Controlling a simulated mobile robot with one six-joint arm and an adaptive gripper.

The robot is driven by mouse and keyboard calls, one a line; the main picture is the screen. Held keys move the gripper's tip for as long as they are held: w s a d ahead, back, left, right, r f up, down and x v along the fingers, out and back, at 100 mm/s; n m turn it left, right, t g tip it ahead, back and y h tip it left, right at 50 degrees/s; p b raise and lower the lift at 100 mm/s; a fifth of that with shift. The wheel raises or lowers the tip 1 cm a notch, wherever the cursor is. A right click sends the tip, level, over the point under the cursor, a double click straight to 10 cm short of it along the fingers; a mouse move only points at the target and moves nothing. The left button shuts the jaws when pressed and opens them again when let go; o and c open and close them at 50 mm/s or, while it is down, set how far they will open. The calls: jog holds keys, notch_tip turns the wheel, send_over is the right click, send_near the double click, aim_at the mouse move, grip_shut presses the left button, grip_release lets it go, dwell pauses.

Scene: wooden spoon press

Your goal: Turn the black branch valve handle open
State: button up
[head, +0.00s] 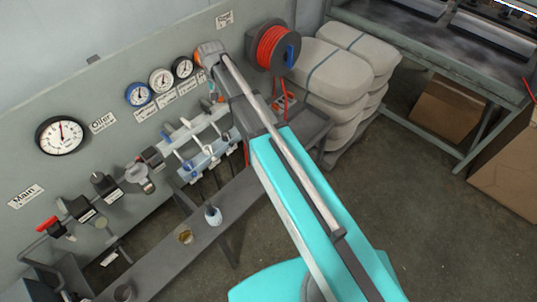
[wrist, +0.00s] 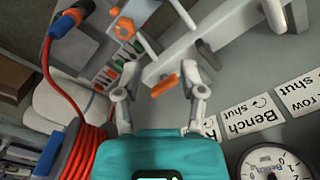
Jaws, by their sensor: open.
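In the wrist view my gripper (wrist: 159,70) is open, with a finger on each side and nothing held between them. An orange handle (wrist: 165,86) shows in the gap between the fingers, close to the fingertips. A dark piece (wrist: 207,54) lies just beyond the right fingertip; I cannot tell whether it is the black branch valve handle. In the head view the branch pipes (head: 203,126) with small blue and dark handles run along the wall. My arm covers their right end, and my gripper is not clearly visible there.
Several gauges (head: 139,95) and labels line the wall panel. A red hose reel (head: 272,46) hangs right of my arm and also shows close by in the wrist view (wrist: 88,150). A grey bench (head: 150,232) runs below the pipes. Stacked sacks (head: 325,72) stand right.

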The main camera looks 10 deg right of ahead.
jog(key=s+d+f+n+b, duration=0.1)
jog(key=s+d+f+b, duration=1.2)
jog(key=s+f+b, duration=0.1)
jog(key=shift+s+d+f, duration=0.4)
jog(key=shift+s+f, duration=0.05)
jog(key=shift+s, duration=0.7)
jog(key=shift+n, duration=0.3)
jog(key=s+d, duration=0.1)
jog(key=s, duration=0.2)
jog(key=s+d, duration=0.1)
jog(key=shift+s+d, duration=0.35)
dwell(0.5)
